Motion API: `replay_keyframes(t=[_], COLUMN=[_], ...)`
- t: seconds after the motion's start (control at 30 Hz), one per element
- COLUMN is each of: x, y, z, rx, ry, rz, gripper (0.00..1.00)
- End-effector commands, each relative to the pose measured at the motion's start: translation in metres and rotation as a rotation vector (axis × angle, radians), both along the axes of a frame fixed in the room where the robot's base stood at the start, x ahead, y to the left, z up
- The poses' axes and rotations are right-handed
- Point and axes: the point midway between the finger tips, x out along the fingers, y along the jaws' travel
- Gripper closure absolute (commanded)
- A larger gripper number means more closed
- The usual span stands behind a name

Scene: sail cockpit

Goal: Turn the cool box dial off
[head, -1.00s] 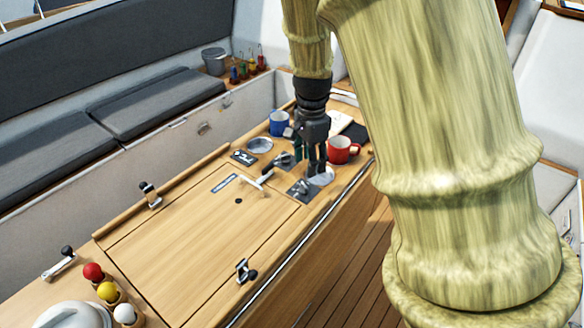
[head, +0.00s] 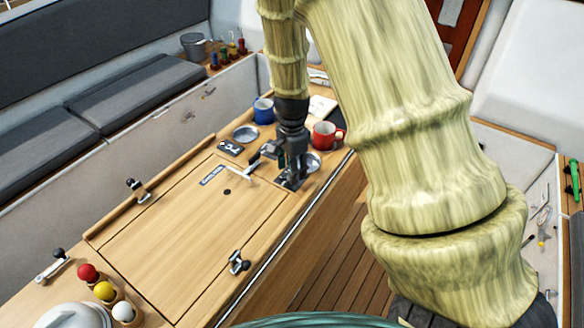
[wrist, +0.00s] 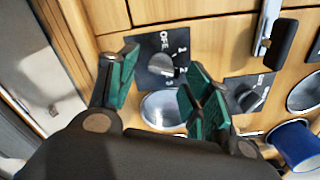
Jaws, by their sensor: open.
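A dark square dial plate (wrist: 148,52) with numbers and a round grey knob (wrist: 162,64) shows in the wrist view. In the head view this plate (head: 289,183) is on the wooden counter near its right edge, partly hidden by my gripper. My gripper (wrist: 158,72) is open, its green-padded fingers on either side of the knob in the picture. Whether they touch it or hang just above it, I cannot tell. In the head view my gripper (head: 291,168) points down over the plate. A second dark plate with a knob (wrist: 253,94) is to the right in the wrist view.
A silver round recess (wrist: 160,108) lies beside the dial. A red mug (head: 325,135) and a blue mug (head: 263,110) stand close to my gripper.

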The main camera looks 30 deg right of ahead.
Motion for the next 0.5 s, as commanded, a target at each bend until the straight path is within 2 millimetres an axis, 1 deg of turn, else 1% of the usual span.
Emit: replay_keyframes(t=[0.1,0.2,0.5], x=[-0.0008,-0.0005,-0.0004], y=[-0.0002,-0.0004,-0.0004], z=[-0.0072,-0.0101,-0.0114], rx=[0.001,0.001,0.000], ry=[0.002,0.000,0.000], rz=[-0.001,-0.001,-0.001], gripper=[0.50,0.50,0.50])
